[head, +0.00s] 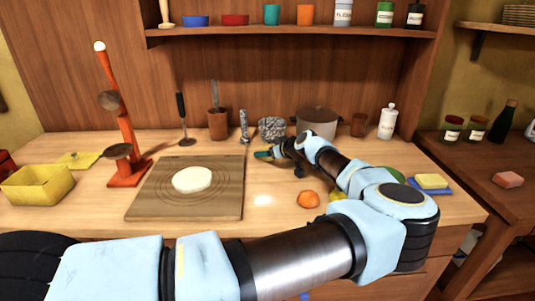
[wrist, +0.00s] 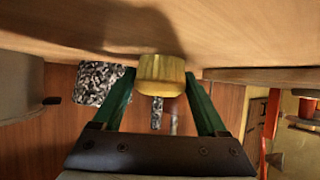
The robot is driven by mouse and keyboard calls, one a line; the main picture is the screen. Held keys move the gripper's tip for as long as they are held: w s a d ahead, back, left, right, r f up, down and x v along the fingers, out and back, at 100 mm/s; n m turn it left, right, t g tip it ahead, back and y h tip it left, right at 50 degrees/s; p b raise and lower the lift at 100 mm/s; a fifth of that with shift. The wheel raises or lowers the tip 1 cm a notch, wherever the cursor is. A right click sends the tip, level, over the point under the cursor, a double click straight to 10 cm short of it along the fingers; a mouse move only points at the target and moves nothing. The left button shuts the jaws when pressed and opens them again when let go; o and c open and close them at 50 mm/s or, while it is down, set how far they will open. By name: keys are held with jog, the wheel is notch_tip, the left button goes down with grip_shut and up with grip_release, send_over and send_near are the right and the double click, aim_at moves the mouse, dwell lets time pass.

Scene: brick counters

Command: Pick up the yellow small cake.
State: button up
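In the wrist view, which is upside down, the yellow small cake (wrist: 162,74) is a short, fluted yellow piece between the tips of my gripper's two green fingers (wrist: 161,80). The fingertips lie flush against its left and right sides. Its far side meets the shadowed counter surface; I cannot tell whether it rests there or is just clear. In the head view my gripper (head: 262,155) is low over the back of the counter, right of the cutting board. The cake is not clearly visible there, hidden by the gripper.
The cutting board (head: 148,204) with pale dough lies to the left. A grey stone mortar (head: 271,128) and a pot (head: 318,121) stand behind my gripper. An orange (head: 308,199) lies in front. A yellow sponge (head: 431,181) sits at right.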

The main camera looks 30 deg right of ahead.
jog(key=c, duration=0.9)
jog(key=shift+r, duration=0.15)
